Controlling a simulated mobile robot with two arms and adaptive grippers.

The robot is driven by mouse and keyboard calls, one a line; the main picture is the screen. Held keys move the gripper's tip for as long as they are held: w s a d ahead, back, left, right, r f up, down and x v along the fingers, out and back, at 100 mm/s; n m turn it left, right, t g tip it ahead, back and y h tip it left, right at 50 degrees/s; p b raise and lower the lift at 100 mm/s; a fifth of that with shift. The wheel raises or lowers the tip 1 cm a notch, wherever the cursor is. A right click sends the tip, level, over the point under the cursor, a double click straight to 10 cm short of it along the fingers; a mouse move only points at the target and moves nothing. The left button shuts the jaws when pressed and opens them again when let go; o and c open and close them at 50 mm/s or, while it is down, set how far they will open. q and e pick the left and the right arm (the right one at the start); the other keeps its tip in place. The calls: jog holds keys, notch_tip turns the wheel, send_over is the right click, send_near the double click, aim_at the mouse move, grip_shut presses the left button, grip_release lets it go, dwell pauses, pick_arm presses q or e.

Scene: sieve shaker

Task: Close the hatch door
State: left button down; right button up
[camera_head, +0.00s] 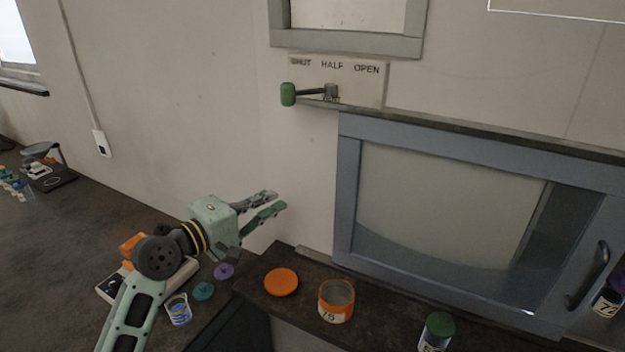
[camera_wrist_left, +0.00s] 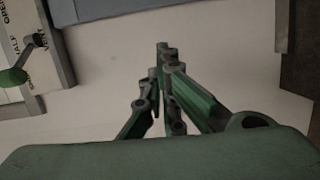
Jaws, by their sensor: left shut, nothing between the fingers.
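The hatch door (camera_head: 347,190) is a blue-grey frame with a large pane and a dark handle (camera_head: 600,275) at its right. It fills the right of the head view, and I cannot tell whether it is fully closed. A lever with a green knob (camera_head: 288,94) is mounted on a plate marked SHUT, HALF, OPEN; its knob points left, below SHUT. The knob also shows in the left wrist view (camera_wrist_left: 12,77). My left gripper (camera_head: 281,198) is shut and empty, in front of the bare wall, left of the door and below the lever. My right gripper is out of view.
A dark ledge (camera_head: 300,310) below the door holds an orange lid (camera_head: 281,282), an orange-banded jar (camera_head: 336,300) and a green-capped jar (camera_head: 437,332). Another jar (camera_head: 608,300) stands by the handle. A worktop (camera_head: 60,240) with small items lies left.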

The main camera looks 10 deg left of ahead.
pick_arm(q)
jog(key=r, duration=0.2)
jog(key=p, duration=0.3)
send_near(310, 167)
jog(key=shift+n, duration=0.3)
jog(key=x, duration=0.6)
jog(key=d+p, duration=0.2)
jog(key=shift+s+d, duration=0.3)
jog(key=shift+s, duration=0.1)
jog(key=shift+s+d+f, duration=0.15)
jog(key=shift+s+d, duration=0.2)
jog(key=shift+d, duration=0.3)
jog(key=shift+w+f, duration=0.1)
